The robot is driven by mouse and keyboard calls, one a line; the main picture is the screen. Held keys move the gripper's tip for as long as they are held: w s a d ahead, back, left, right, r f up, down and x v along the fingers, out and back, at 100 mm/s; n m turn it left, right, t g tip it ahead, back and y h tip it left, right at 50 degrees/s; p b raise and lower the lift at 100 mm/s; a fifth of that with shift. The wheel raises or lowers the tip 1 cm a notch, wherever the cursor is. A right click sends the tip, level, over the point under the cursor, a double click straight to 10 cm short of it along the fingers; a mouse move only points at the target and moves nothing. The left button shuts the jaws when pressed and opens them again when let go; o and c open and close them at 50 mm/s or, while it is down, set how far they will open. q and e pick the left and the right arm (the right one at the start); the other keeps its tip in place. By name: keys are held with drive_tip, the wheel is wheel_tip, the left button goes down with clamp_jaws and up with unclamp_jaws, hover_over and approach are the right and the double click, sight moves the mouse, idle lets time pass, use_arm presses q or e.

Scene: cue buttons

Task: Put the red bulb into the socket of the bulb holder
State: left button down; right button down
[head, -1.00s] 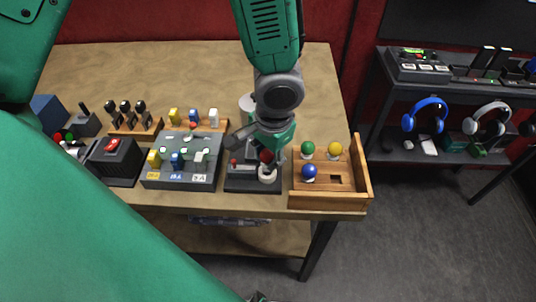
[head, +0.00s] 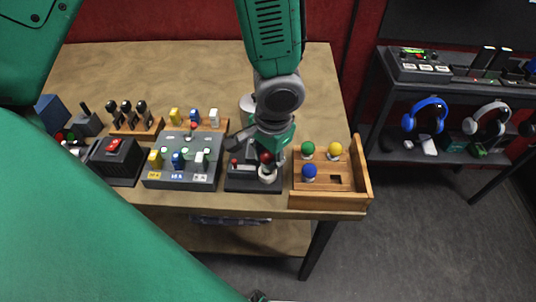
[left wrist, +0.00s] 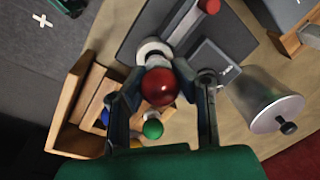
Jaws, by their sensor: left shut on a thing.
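The red bulb (head: 266,157) is between the fingertips of my left gripper (head: 272,143), which is shut on it. The bulb holder (head: 240,184) is a dark base with a white round socket (head: 268,175) at its right side. The bulb is right at the socket in the head view. In the left wrist view the red bulb (left wrist: 160,86) lies between the two fingers (left wrist: 158,74), in front of the white socket (left wrist: 153,52). The bulb hides its own lower end, so I cannot tell how deep it is seated. My right gripper is not in view.
Right of the holder is a wooden tray (head: 367,185) with green (head: 308,148), yellow (head: 335,149) and blue (head: 310,171) bulbs and an empty square hole. Left is a grey button box (head: 180,182). A metal canister (left wrist: 262,98) stands close beside the gripper.

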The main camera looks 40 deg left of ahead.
sight(266, 151)
use_arm(q)
drive_tip(key=shift+f+b, duration=0.55)
drive_tip(key=shift+f, duration=0.6)
idle(0.9)
idle(0.3)
drive_tip(key=c, duration=1.1)
unclamp_jaws()
drive_tip(key=shift+o, duration=0.2)
drive_tip(key=shift+r, duration=0.15)
wheel_tip(266, 151, up, 7)
drive_tip(key=p, duration=0.7)
